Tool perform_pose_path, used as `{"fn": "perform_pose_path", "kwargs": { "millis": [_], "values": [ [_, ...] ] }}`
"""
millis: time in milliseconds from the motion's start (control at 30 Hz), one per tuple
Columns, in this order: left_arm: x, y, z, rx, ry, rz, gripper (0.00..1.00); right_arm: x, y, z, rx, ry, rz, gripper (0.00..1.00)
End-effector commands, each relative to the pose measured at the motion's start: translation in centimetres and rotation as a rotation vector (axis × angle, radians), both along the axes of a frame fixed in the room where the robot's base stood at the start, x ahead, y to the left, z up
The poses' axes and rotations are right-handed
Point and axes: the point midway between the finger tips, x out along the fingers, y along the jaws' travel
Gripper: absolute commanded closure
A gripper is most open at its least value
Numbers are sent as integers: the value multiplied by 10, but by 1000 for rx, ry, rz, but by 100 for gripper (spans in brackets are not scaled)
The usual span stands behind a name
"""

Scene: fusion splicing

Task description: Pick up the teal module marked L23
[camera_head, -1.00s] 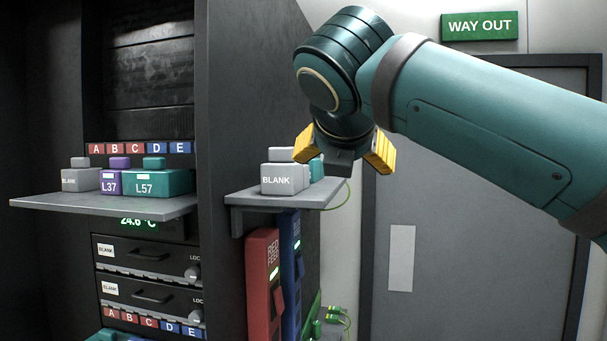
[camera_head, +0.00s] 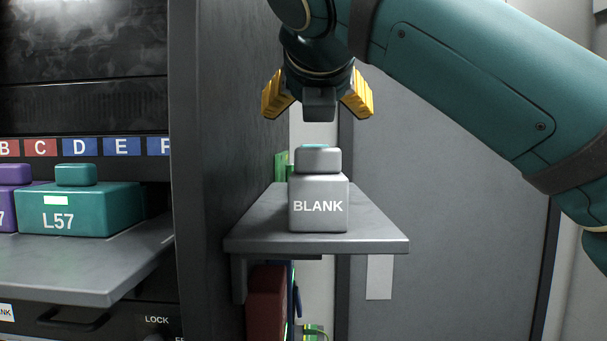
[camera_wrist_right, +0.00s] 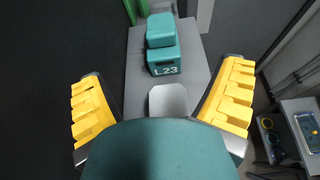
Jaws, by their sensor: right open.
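The teal module marked L23 (camera_wrist_right: 164,60) stands on a small grey shelf (camera_wrist_right: 197,55) in the right wrist view. In the head view it is almost fully hidden behind the grey BLANK module (camera_head: 318,205), with only a sliver of teal top showing. The BLANK module also shows in the right wrist view (camera_wrist_right: 168,98), nearer than L23 and partly covered by my wrist. My right gripper (camera_head: 318,106) is open and empty above the shelf modules, its yellow fingers spread to either side in the right wrist view (camera_wrist_right: 163,88). My left gripper is not in view.
A dark rack panel (camera_head: 222,120) borders the small shelf on its left. A larger shelf (camera_head: 90,265) at left holds a teal L57 module (camera_head: 85,210) and a purple module (camera_head: 12,205). A grey door (camera_head: 450,230) stands behind at right.

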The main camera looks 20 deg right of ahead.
Motion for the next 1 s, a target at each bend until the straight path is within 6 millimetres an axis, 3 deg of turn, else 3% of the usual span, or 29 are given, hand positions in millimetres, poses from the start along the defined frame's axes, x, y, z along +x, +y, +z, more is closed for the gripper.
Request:
{"fn": "perform_pose_path", "kwargs": {
  "millis": [300,1000],
  "values": [
    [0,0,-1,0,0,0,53,49,-23,-24,-1,4,-2,8],
    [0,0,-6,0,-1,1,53,106,-50,-53,0,2,0,8]
  ]
}}
